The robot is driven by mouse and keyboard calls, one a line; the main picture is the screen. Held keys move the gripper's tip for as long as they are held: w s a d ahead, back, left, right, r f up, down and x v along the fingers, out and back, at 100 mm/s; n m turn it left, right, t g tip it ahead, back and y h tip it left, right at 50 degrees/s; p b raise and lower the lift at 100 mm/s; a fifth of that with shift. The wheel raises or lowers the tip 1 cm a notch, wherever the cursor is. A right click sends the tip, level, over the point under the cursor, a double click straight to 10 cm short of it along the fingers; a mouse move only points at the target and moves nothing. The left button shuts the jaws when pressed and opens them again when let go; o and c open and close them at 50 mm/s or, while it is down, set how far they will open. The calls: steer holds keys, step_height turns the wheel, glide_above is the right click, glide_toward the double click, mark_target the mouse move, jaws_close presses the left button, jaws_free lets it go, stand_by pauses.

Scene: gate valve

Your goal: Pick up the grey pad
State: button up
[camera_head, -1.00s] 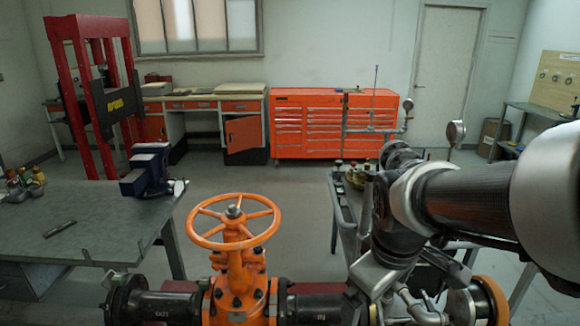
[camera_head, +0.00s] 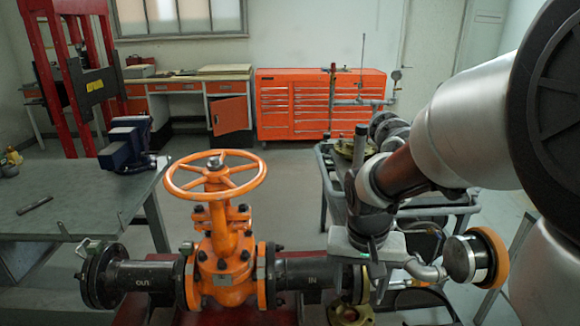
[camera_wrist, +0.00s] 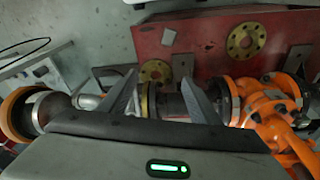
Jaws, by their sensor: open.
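A small light grey flat piece (camera_wrist: 168,37), which looks like the grey pad, lies on the red surface in the wrist view. I cannot make it out in the head view. My gripper (camera_wrist: 159,78) is open, with its two dark fingers apart and nothing seen held between them. The grey piece appears beyond the fingertips, apart from them. In the head view my gripper (camera_head: 372,262) is low, beside the right end of the black pipe; its fingertips are hard to see there.
The orange gate valve (camera_head: 222,240) with its handwheel stands left of my gripper. Brass flanges (camera_wrist: 245,40) and dark grey plates (camera_wrist: 297,60) are on the red base (camera_wrist: 205,42). A grey bench (camera_head: 75,195) is at left; a cart (camera_head: 455,212) stands behind my arm.

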steer(key=shift+m+g+y, duration=0.5)
steer(key=shift+m+g, duration=0.3)
steer(key=shift+g, duration=0.1)
steer(key=w+f+b, duration=0.1)
steer(key=f+b, duration=0.1)
steer(key=f, duration=0.7)
steer(key=f+b, duration=0.2)
steer(key=f, duration=0.7)
steer(key=w+f+b, duration=0.1)
steer(key=f+b, duration=0.1)
steer(key=f, duration=0.7)
steer(key=shift+w+a+f+b, duration=0.3)
steer(key=shift+f+b, duration=0.05)
steer(key=shift+s+a+f+b, duration=0.15)
steer(key=shift+f+b, duration=0.3)
steer(key=shift+f, duration=0.9)
steer(key=shift+s+d+f+b, duration=0.1)
steer(key=shift+f+b, duration=0.3)
steer(key=shift+f, duration=0.95)
steer(key=c, duration=1.2)
step_height(320, 180, up, 10)
steer(key=p, duration=0.3)
